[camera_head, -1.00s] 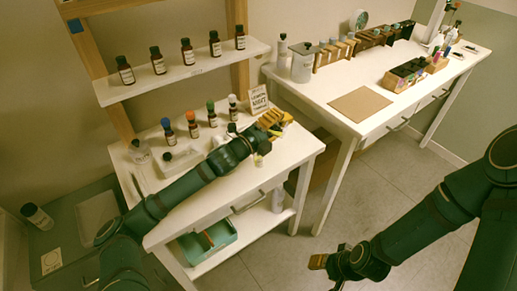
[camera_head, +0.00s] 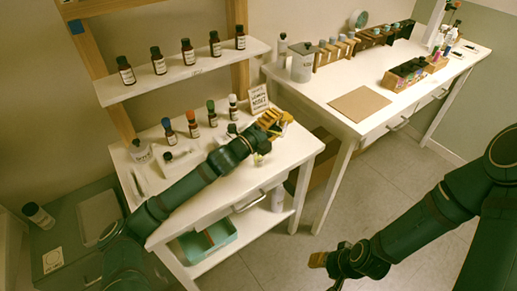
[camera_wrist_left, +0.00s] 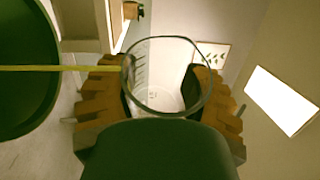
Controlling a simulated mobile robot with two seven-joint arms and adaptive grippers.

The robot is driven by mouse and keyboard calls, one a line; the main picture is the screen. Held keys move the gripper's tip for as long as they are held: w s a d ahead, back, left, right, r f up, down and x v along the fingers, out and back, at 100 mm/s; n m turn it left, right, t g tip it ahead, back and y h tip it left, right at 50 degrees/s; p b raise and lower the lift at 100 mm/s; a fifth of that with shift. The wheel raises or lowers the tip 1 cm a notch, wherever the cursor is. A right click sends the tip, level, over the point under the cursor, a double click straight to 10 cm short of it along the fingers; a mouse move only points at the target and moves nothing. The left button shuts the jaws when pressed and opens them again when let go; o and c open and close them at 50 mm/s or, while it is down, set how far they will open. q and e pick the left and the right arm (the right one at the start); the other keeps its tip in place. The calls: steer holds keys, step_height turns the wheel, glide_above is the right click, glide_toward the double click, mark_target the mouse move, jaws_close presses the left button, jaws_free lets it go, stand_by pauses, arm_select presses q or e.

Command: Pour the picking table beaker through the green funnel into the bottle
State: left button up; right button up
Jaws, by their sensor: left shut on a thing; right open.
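My left gripper (camera_head: 271,122) is above the right end of the near white table, by the small sign. In the left wrist view, the left gripper (camera_wrist_left: 160,95) is shut on a clear glass beaker (camera_wrist_left: 168,112), its round rim facing the camera. Its contents cannot be made out. A large dark green round shape (camera_wrist_left: 20,70) fills the left edge of that view; I cannot tell whether it is the funnel. No green funnel is clearly visible in the head view. My right gripper (camera_head: 318,260) is open and empty over the floor, at the lower middle.
Small bottles with blue, orange, green (camera_head: 211,113) and white caps stand on the near table (camera_head: 290,160). A shelf (camera_head: 190,72) above holds several brown bottles. A second table carries a brown mat (camera_head: 360,103), a jar (camera_head: 302,64) and racks. Floor lies between the tables.

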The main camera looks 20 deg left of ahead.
arm_select(q)
steer(key=shift+s+f+n, duration=0.1)
steer(key=shift+f+n, duration=0.05)
steer(key=shift+n, duration=0.15)
stand_by(0.4)
steer(key=shift+d+f, duration=0.1)
steer(key=shift+f, duration=0.1)
stand_by(0.5)
steer(key=shift+s+f+p, duration=0.1)
steer(key=shift+p, duration=0.35)
stand_by(0.8)
steer(key=shift+p, duration=0.75)
steer(key=shift+w+d+m+p, duration=0.2)
steer(key=shift+d+m+p, duration=0.25)
steer(key=shift+m+p, duration=0.25)
steer(key=shift+a+r+m+g+p, duration=0.15)
steer(key=shift+r+m+g+p, duration=0.2)
steer(key=shift+p, duration=0.25)
steer(key=shift+a+f, duration=0.1)
steer(key=shift+f, duration=0.15)
